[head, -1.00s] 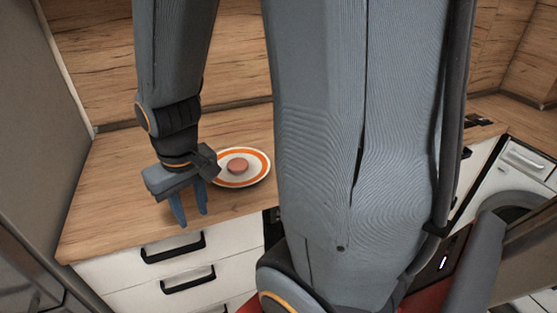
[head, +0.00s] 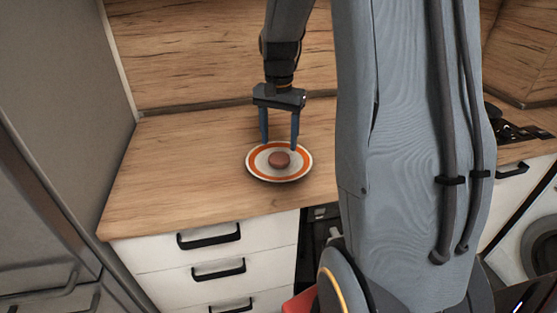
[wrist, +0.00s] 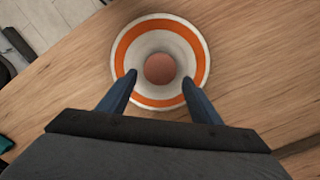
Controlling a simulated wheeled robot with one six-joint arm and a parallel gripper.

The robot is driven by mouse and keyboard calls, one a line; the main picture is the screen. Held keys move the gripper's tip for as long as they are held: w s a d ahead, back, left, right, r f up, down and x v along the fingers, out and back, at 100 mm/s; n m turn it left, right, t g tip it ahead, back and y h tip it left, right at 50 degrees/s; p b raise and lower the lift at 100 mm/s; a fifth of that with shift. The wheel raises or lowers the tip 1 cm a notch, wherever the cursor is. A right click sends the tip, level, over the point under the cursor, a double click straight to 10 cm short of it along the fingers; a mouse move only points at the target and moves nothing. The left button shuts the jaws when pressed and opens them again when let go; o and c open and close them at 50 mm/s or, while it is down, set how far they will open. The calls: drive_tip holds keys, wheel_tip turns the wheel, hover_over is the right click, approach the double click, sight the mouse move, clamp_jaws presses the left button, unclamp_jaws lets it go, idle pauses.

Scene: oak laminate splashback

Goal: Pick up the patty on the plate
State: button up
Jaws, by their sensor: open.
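The patty (head: 279,159) is a small round reddish-brown disc in the middle of a white plate with an orange ring (head: 258,172). The plate lies on the wooden counter. My gripper (head: 280,147) points down above the far part of the plate, open and empty, its two blue fingers spread. In the wrist view the patty (wrist: 160,68) shows beyond and between the fingertips of my gripper (wrist: 160,78), with the plate (wrist: 125,48) around it. The exact height of the fingertips above the plate is hard to tell.
The wooden counter (head: 180,170) is bare left of the plate. White drawers with black handles (head: 209,237) are below its front edge. A wooden splashback (head: 185,60) stands behind, a tall grey cabinet (head: 55,110) at left, and a hob (head: 520,132) at far right.

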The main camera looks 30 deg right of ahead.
sight(279, 156)
drive_tip(key=shift+f+p, duration=1)
drive_tip(key=shift+f, duration=1.8)
drive_tip(key=c, duration=0.8)
drive_tip(key=shift+w+r, duration=0.1)
drive_tip(key=shift+r, duration=0.05)
